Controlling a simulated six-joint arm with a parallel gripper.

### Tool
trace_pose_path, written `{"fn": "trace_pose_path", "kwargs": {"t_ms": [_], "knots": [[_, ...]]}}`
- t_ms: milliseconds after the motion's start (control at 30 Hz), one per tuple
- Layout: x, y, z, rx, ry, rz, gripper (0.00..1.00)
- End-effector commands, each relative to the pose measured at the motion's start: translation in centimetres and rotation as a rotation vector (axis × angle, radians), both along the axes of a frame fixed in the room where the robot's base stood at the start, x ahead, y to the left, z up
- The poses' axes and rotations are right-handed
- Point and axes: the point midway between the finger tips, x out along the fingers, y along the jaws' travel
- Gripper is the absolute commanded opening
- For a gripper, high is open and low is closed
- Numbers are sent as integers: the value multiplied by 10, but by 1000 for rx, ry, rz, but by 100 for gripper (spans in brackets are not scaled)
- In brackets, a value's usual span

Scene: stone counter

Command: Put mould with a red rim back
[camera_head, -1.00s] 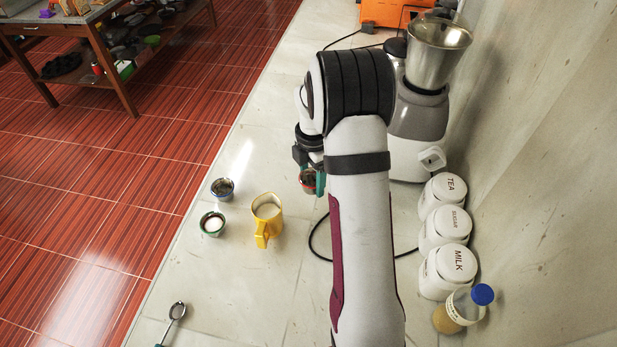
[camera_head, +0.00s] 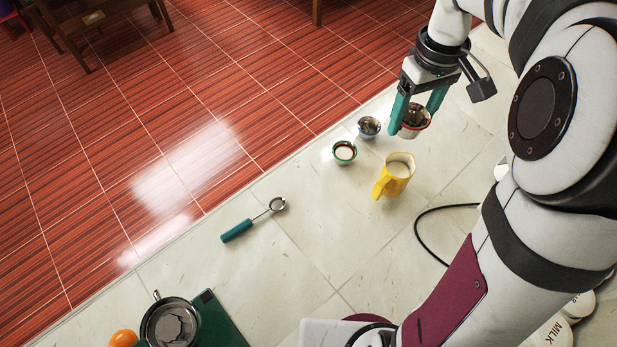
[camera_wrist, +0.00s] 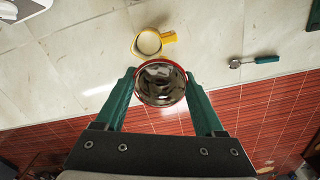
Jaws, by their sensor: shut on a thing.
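The mould with a red rim (camera_head: 414,131) is a small metal cup with a dark, shiny inside. My gripper (camera_head: 416,114) is shut on it, one green finger on each side. In the wrist view the mould (camera_wrist: 160,84) sits between the fingertips of my gripper (camera_wrist: 160,78), its opening facing the camera. It appears held over the counter, just right of the blue-rimmed mould (camera_head: 369,127); its exact height is hard to tell. A green-rimmed mould (camera_head: 344,152) with pale contents stands left of the blue-rimmed one.
A yellow jug (camera_head: 394,176) stands on the counter below the held mould; it also shows in the wrist view (camera_wrist: 149,42). A black cable (camera_head: 440,208) curves to the right. The counter edge borders the red floor.

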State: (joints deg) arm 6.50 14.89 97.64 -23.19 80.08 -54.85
Motion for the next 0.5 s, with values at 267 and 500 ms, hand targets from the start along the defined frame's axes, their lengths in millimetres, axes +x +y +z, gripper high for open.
{"fn": "trace_pose_path", "kwargs": {"t_ms": [267, 500], "knots": [[-16, 40, 16, 2, -1, -17, 13], [-15, 49, -7, 3, 1, 330, 13]]}}
